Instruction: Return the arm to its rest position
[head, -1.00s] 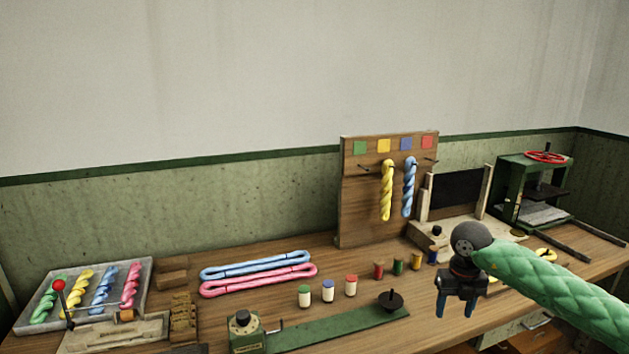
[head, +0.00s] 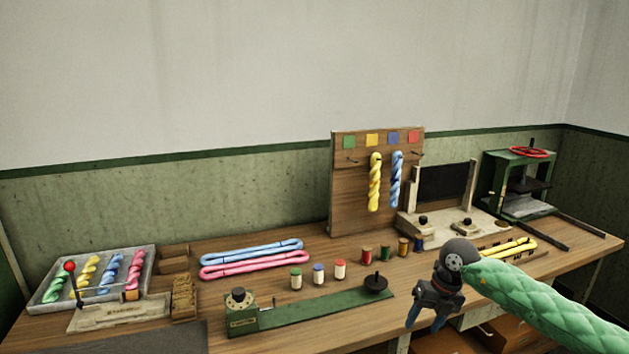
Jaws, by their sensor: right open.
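My right arm, in a green quilted sleeve, comes in from the right in the head view. Its right gripper (head: 428,318) hangs at the front edge of the wooden bench, with dark blue-tipped fingers pointing down. It is open, and nothing shows between the fingers. My left gripper is not in view.
The bench (head: 300,325) holds a tray of twisted skeins (head: 45,298), a green winder (head: 320,315), several spools (head: 340,269) and blue and pink loops (head: 250,252). A peg board (head: 350,200) and a green press (head: 520,185) stand behind. Yellow loops (head: 510,248) lie beyond my right arm.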

